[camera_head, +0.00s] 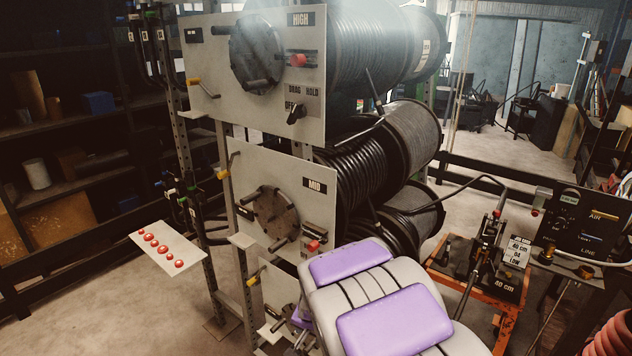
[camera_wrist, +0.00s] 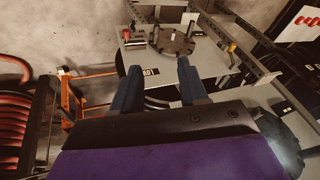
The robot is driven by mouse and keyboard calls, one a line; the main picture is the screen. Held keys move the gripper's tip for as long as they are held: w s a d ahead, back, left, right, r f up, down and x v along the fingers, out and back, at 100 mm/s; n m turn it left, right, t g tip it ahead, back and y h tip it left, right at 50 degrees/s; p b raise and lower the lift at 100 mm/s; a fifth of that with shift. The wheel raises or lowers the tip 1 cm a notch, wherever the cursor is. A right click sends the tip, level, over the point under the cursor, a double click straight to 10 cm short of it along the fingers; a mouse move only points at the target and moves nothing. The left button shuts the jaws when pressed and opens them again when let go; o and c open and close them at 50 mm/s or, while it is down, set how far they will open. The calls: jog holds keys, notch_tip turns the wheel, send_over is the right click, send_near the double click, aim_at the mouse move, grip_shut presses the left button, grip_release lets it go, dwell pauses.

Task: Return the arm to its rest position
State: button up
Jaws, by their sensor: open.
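My arm (camera_head: 385,300), grey with purple pads, reaches in from the bottom of the head view, in front of the lower part of the reel rack. My gripper is not clearly visible there. In the wrist view my gripper (camera_wrist: 159,66) shows two dark blue fingers spread apart, with nothing between them. Beyond the fingers, a pale reel panel (camera_wrist: 212,66) with a round handwheel (camera_wrist: 174,40) shows. I cannot tell the distance from fingers to panel.
The rack's panels marked HIGH (camera_head: 212,82) and MID (camera_head: 257,177) stand close beyond my arm, with hose reels (camera_head: 385,140) behind. An orange cart (camera_head: 465,258) and an AIR LINE box (camera_head: 580,222) stand at right. Shelves (camera_head: 60,160) line the left. Bare floor shows at lower left.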

jog(key=s+d+r+n+g, duration=0.1)
jog(key=s+d+r, duration=0.3)
jog(key=s, duration=0.8)
jog(key=s+d+r+n+g+h, duration=0.1)
jog(key=s+d+r+n+g, duration=0.1)
jog(key=s+d, duration=0.4)
jog(key=s+d+r+n+g, duration=0.1)
jog(key=s+d+r+g, duration=0.2)
jog(key=s, duration=1.4)
notch_tip(320, 180, up, 3)
jog(key=shift+s+d+f+h, duration=0.1)
jog(key=shift+s+d+h, duration=0.2)
jog(key=shift+d, duration=0.95)
